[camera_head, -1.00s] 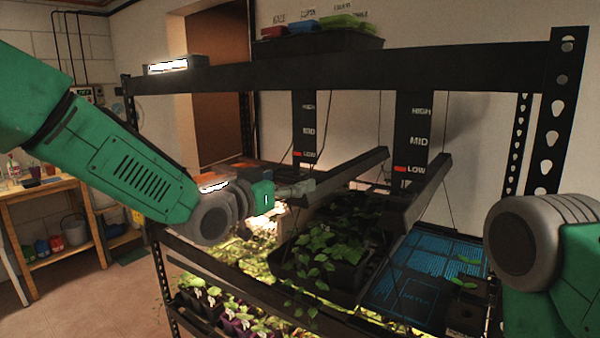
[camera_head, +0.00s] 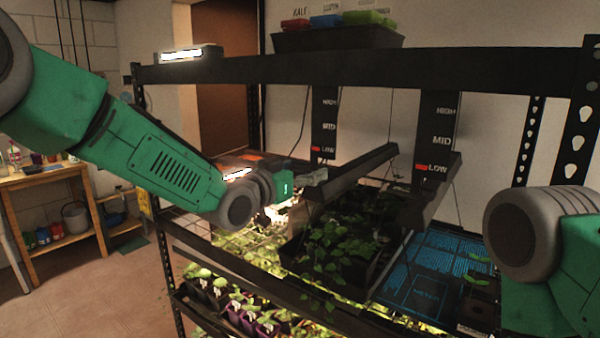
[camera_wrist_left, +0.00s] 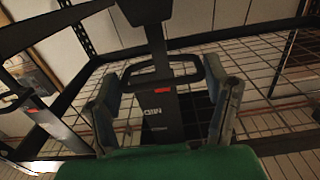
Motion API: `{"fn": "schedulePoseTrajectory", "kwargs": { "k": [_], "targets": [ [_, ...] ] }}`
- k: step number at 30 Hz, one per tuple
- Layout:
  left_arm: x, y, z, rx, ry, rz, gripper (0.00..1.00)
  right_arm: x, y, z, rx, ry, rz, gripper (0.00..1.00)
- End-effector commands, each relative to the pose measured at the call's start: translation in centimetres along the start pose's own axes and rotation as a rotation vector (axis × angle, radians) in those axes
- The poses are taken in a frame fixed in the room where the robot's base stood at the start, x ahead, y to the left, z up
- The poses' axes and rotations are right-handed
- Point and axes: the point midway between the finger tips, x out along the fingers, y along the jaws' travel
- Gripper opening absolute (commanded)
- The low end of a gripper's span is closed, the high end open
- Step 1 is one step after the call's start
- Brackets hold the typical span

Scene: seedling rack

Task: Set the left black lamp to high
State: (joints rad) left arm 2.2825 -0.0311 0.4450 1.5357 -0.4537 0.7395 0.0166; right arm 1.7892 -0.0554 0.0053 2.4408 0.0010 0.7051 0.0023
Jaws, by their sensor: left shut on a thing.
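The left black lamp (camera_head: 358,170) is a long dark bar hung in front of the left scale board (camera_head: 324,118), which reads HIGH, MID and LOW. The board's red marker (camera_head: 316,148) is beside LOW. My left gripper (camera_head: 314,178) is at the lamp's near end. In the left wrist view, its two fingers (camera_wrist_left: 163,105) stand either side of a dark handle (camera_wrist_left: 160,62), shut on it; the exact contact is hard to see. A red mark and lettering show between the fingers. My right gripper is out of view; only part of the right arm shows.
A second black lamp (camera_head: 430,195) hangs at right, its red marker at LOW. Leafy seedling trays stand beneath, beside a blue panel (camera_head: 425,270). The rack's top beam (camera_head: 400,65) crosses above, and its front rail runs below my left arm.

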Motion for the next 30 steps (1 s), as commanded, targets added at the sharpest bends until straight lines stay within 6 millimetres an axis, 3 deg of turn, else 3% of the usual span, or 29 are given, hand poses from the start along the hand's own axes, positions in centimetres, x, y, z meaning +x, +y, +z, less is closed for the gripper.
{"fn": "schedulePoseTrajectory", "kwargs": {
  "k": [7,15,19,30],
  "targets": [
    [-0.1,-0.1,-0.5,0.0,-0.007,-0.007,0.18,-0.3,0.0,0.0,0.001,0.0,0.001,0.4],
    [-0.1,-0.3,-7.5,0.0,0.002,-0.006,0.18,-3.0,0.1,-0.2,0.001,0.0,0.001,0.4],
    [-0.1,-0.3,-9.8,0.001,0.002,-0.006,0.18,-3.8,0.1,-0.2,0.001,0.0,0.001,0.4],
    [-0.1,-0.4,-10.7,0.0,0.005,-0.008,0.18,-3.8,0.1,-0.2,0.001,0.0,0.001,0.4]
  ]
}}
